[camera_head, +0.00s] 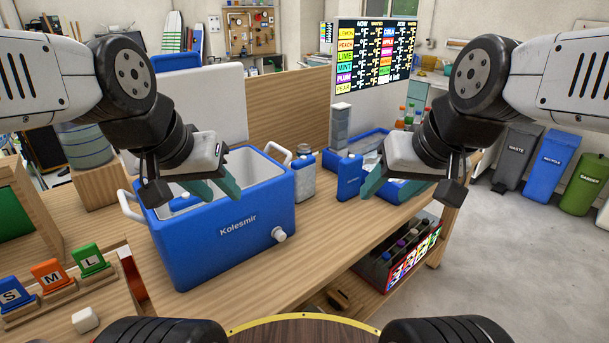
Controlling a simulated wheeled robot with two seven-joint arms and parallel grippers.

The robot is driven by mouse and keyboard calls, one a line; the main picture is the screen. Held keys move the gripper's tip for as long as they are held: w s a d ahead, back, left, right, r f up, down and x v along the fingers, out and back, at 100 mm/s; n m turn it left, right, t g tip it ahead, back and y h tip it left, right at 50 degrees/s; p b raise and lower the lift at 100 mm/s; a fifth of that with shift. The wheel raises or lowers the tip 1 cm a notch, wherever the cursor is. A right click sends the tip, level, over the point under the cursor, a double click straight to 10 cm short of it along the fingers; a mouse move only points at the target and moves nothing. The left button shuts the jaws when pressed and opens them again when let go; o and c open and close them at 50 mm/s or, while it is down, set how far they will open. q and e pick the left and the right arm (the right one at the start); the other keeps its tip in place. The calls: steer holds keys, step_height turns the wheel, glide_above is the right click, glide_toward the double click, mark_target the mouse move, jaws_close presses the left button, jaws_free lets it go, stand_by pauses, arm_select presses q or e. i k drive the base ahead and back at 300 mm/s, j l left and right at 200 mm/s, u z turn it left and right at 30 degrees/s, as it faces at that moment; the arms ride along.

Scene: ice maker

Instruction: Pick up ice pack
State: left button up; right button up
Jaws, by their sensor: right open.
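A small upright blue block (348,178), which may be the ice pack, stands on the wooden counter just right of the middle. My left gripper (214,190) is open and empty, over the open blue cooler (190,248) marked "Kolesmir". The cooler's inside is partly hidden by this gripper.
A grey and blue canister (304,180) stands between the cooler and the block. A blue tray or machine (366,140) is behind my right gripper. The counter's front is clear (330,235). Bins (545,162) stand at right.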

mark_target(303, 169)
steer(key=i+l+u, duration=0.2)
steer(key=l+u, duration=0.15)
steer(key=u, duration=0.15)
steer(key=i+l+u, duration=0.1)
steer(key=l+u, duration=0.85)
steer(key=i+j, duration=0.05)
steer(key=j, duration=0.05)
